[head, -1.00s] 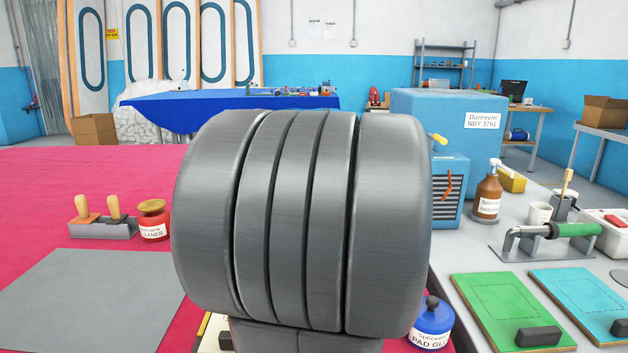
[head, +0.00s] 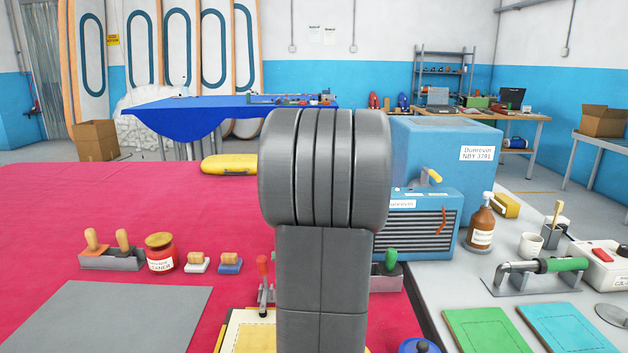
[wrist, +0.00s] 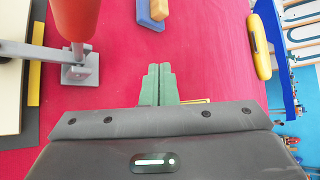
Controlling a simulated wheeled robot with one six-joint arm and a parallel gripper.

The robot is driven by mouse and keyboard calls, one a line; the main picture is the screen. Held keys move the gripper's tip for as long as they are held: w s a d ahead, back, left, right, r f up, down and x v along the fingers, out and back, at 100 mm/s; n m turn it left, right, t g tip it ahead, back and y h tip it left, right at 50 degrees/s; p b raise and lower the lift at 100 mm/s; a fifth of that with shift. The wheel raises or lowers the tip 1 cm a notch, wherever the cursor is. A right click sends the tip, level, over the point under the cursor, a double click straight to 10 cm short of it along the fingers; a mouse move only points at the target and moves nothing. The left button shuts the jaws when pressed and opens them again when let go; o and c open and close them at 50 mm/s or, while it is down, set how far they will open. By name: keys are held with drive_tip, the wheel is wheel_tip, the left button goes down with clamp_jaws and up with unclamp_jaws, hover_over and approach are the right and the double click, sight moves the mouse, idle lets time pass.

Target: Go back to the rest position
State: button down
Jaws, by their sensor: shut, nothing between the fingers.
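My gripper (wrist: 158,70) shows in the wrist view with its two green fingers together and nothing between them. It is above the red work surface (wrist: 205,60), apart from the objects there. In the head view, my grey arm stands upright in the middle and hides part of the table. The gripper itself does not show in that view.
A clamp with a red handle (head: 263,270) stands left of my arm, and its upright handle is close in the wrist view (wrist: 80,20). Red table beyond is largely clear.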

drive_tip(key=shift+w+f+m+g+h+p, duration=0.15)
drive_tip(key=shift+w+f+m+g+p, duration=0.35)
drive_tip(key=shift+p, duration=1.2)
drive_tip(key=shift+w+f+m+g+h+p, duration=0.15)
drive_tip(key=shift+g+p, duration=0.55)
drive_tip(key=shift+p, duration=0.95)
drive_tip(key=shift+w+f+m+g+p, duration=0.25)
drive_tip(key=shift+f+g+p, duration=0.4)
drive_tip(key=shift+p, duration=0.55)
drive_tip(key=shift+f, duration=0.1)
